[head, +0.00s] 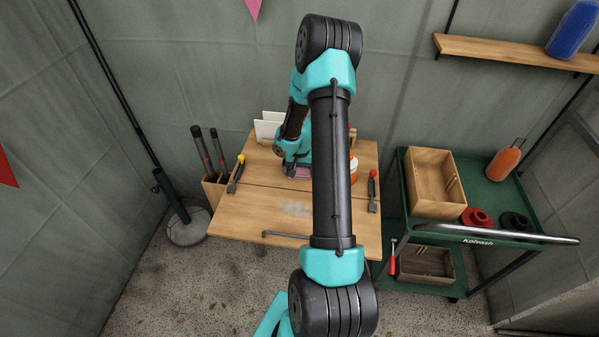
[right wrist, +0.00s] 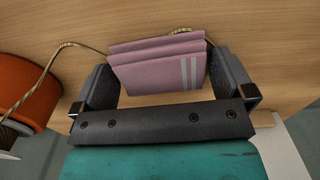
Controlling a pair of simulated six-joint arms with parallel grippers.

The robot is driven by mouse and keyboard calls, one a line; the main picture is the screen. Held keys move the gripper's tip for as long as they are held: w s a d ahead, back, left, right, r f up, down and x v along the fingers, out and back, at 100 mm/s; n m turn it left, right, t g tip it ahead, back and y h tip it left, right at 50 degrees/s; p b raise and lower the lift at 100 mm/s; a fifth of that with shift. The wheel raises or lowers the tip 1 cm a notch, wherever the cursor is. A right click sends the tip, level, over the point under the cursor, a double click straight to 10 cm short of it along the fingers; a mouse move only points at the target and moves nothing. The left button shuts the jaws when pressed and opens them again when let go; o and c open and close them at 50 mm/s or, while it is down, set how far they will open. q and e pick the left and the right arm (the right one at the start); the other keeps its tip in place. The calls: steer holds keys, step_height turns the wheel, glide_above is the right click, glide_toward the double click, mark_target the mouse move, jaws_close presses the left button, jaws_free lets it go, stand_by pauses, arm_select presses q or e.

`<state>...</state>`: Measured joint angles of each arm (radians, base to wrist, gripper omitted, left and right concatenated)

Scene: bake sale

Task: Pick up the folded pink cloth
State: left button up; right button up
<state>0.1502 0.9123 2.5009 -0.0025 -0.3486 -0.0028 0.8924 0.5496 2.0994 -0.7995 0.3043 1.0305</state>
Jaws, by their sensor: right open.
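The folded pink cloth (right wrist: 155,68) lies in layers on the wooden table in the right wrist view, with two pale stripes near its right end. My right gripper (right wrist: 163,60) is open, with one dark finger at each end of the cloth. The fingers are close to the ends; I cannot tell whether they touch. In the head view the right gripper (head: 295,169) is low over the back of the table, and only a bit of the pink cloth (head: 303,173) shows, the rest hidden by my arm. My left gripper is not in view.
An orange spool (right wrist: 25,88) is beside the gripper, and a thin cord (right wrist: 52,62) runs behind the cloth. White cards (head: 268,127) stand at the table's back. A red-handled tool (head: 373,190) lies right, a yellow-ended one (head: 237,174) left. A green cart (head: 480,195) stands right.

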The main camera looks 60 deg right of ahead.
steer(key=shift+c, duration=0.4)
steer(key=c, duration=0.5)
steer(key=shift+c, duration=0.2)
